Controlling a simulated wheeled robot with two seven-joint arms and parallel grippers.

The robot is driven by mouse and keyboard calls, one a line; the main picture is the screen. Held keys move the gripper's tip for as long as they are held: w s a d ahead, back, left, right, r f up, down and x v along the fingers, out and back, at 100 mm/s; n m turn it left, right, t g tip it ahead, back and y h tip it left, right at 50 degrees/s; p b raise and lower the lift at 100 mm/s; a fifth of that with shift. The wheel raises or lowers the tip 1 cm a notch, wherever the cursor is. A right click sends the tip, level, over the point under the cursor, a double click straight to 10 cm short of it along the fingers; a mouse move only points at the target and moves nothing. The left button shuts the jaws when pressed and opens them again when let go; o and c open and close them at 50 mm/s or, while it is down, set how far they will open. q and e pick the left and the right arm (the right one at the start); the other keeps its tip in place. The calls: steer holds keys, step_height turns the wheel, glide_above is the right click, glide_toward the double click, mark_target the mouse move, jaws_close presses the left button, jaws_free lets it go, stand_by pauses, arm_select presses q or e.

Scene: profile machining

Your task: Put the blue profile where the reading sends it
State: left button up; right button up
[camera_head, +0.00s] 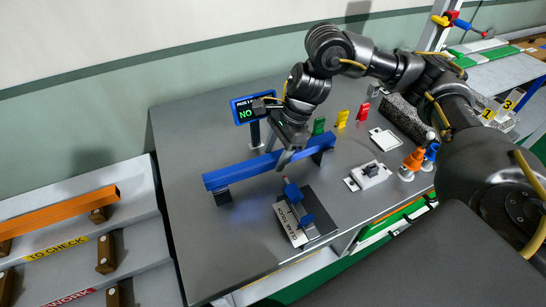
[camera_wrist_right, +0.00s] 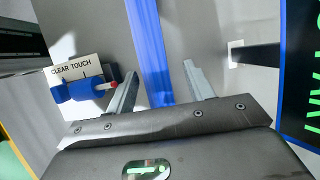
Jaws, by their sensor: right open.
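The blue profile (camera_head: 238,173) lies level across two dark supports on the grey table. My right gripper (camera_head: 284,160) is over its middle, pointing down, open. In the right wrist view the profile (camera_wrist_right: 150,40) runs between the two spread fingers of the gripper (camera_wrist_right: 161,75), apart from both. A blue-framed display (camera_head: 250,107) stands behind the profile and shows green "NO"; the rest of its text is partly hidden by my arm or too small. A shelf labelled "TO CHECK" (camera_head: 57,248) is at the left. My left gripper is not in view.
A blue clamp-like device with a "CLEAR TOUCH" plate (camera_head: 290,224) stands in front. Green, yellow and red pieces (camera_head: 341,119) stand behind. The table's left part is clear.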

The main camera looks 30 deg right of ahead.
steer(key=shift+c, duration=0.7)
jaws_close()
steer(key=shift+r, duration=0.15)
steer(key=shift+w+r+b, duration=0.1)
steer(key=shift+r+b, duration=0.3)
steer(key=shift+r, duration=0.25)
steer(key=s+a+r+b, duration=0.4)
steer(key=s+a+r, duration=0.4)
steer(key=a+r, duration=0.3)
steer(key=shift+s+r, duration=0.25)
steer(key=shift+s, duration=0.1)
